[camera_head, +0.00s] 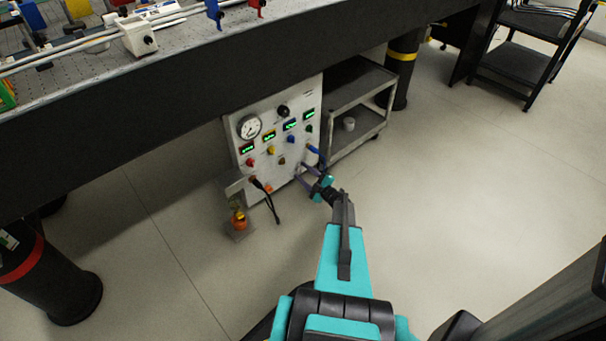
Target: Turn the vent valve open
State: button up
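A white control panel (243,172) stands on the floor below the optical table. It carries a round gauge, several green-lit displays and several small coloured knobs. A blue handle (314,150) shows at its right edge. Labels are too small to read, so I cannot tell which part is the vent valve. My gripper (300,173) is at the panel's lower right, just below the blue handle. Its two fingers look spread apart, with nothing visible between them. Whether the fingertips touch the panel is not clear.
A grey cart (340,104) holding a white cup (349,124) stands right of the panel. The table edge (200,85) overhangs. Floor at right is clear.

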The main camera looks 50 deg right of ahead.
dwell(0.3)
jog(key=s+a+p, duration=0.1)
jog(key=s+p, duration=0.1)
jog(key=s, duration=1.1)
jog(key=shift+s, duration=0.4)
jog(key=w+a+r+m+g+h+p, duration=0.4)
jog(key=w+a+m+g+p, duration=0.35)
jog(key=w+a+p, duration=0.35)
jog(key=s+a+r+m+g+y+p, duration=0.1)
jog(key=s+a+r+g+p, duration=0.15)
jog(key=s+a, duration=0.45)
jog(key=s+a+r+m+g+y+p, duration=0.1)
jog(key=s+a+g+p, duration=0.25)
jog(key=a, duration=0.75)
jog(key=s+a+r+g+y+p, duration=0.15)
jog(key=s+a+g, duration=0.35)
jog(key=a, duration=0.5)
jog(key=s+a+r+g+y+p, duration=0.1)
jog(key=s+a+r+g+p, duration=0.1)
jog(key=s+a+r, duration=0.3)
jog(key=s+a+r+g+p, duration=0.3)
jog(key=s+a+r, duration=0.3)
jog(key=s+a, duration=0.4)
jog(key=shift+s+r+y, duration=0.3)
jog(key=shift+s+y, duration=0.05)
jog(key=shift+s, duration=0.45)
